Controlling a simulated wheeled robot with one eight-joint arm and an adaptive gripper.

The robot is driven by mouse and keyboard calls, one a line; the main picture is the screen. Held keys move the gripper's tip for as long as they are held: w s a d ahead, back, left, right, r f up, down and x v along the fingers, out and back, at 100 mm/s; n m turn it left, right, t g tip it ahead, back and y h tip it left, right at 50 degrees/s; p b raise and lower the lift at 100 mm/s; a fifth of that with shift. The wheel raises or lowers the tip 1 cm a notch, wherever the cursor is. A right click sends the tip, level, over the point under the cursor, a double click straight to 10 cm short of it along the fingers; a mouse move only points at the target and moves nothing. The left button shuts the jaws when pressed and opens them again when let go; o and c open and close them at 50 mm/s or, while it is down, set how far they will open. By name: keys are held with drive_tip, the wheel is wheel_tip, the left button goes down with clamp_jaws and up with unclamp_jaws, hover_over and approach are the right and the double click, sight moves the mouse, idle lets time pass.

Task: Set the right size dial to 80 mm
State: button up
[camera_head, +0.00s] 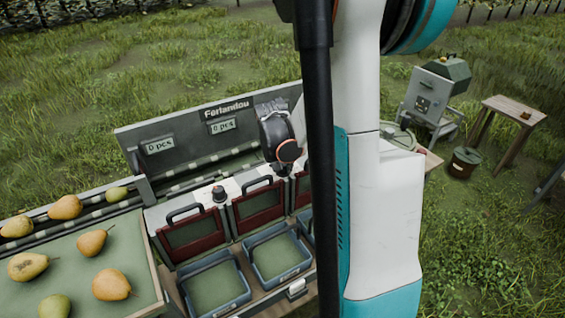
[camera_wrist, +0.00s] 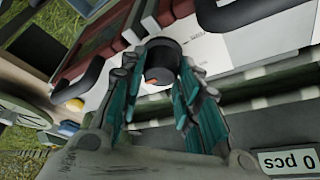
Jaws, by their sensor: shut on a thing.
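The right size dial is a dark round knob (camera_wrist: 160,60) with an orange mark, on a white panel (camera_wrist: 235,45) in the wrist view. My gripper (camera_wrist: 159,72) has its teal-lined fingers on both sides of this knob and is shut on it. The dial's scale is too small to read, so its setting cannot be told. In the head view my gripper (camera_head: 282,168) is over the panel, and my arm and wrist hide most of the right dial. The left dial (camera_head: 219,193) is a black knob standing free on the same panel.
The grey sorting machine (camera_head: 180,145) shows two "0 pcs" displays (camera_head: 160,145). Red-framed flaps with black handles (camera_head: 193,237) are below the dials, above blue-grey bins (camera_head: 213,308). Pears (camera_head: 112,285) lie on the left tray. A wooden table (camera_head: 515,108) stands far right.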

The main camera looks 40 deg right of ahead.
drive_tip(key=o, duration=1.1)
drive_tip(key=shift+r, duration=0.1)
drive_tip(key=v, duration=1.1)
drive_tip(key=shift+s+a+r, duration=0.1)
drive_tip(key=shift+a+r, duration=0.1)
drive_tip(key=shift+r, duration=0.15)
